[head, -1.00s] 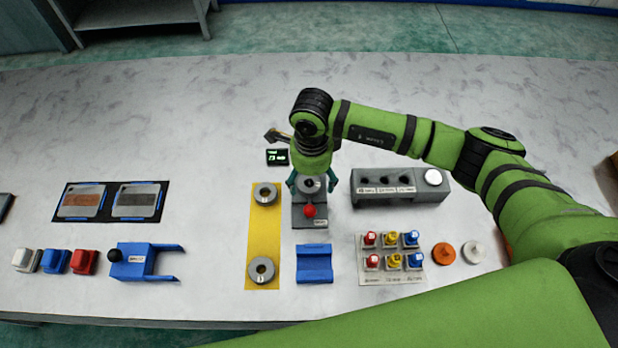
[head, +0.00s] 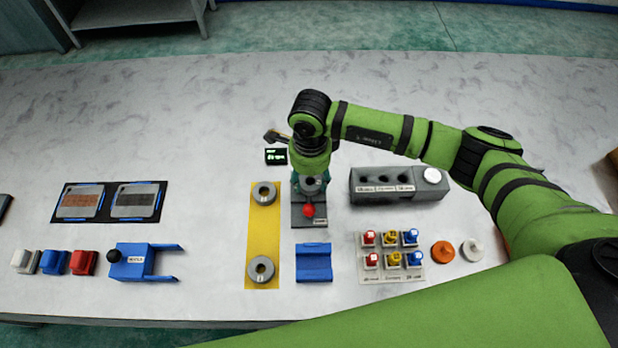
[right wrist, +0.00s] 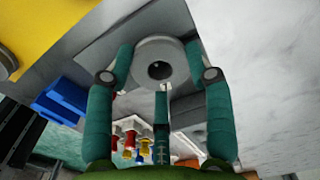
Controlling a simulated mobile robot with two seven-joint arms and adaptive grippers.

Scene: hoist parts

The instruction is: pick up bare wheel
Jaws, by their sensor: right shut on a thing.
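The bare wheel is a grey ring with a dark central hole. In the head view, the wheel (head: 311,184) is at the dark grey block with the red knob. The right wrist view shows the wheel (right wrist: 160,62) close up between teal fingers. My right gripper (head: 311,180) points down over the block and is shut on this wheel. The fingers press on its two sides in the right wrist view (right wrist: 160,65). I cannot tell whether the wheel still touches the block (head: 309,216). My left gripper does not show.
A yellow strip (head: 264,225) with two grey rings lies left of the block. A blue cradle (head: 314,262) stands in front. A grey block with holes (head: 388,196), a panel of coloured connectors (head: 375,276) and orange and white discs lie to the right. The table behind is clear.

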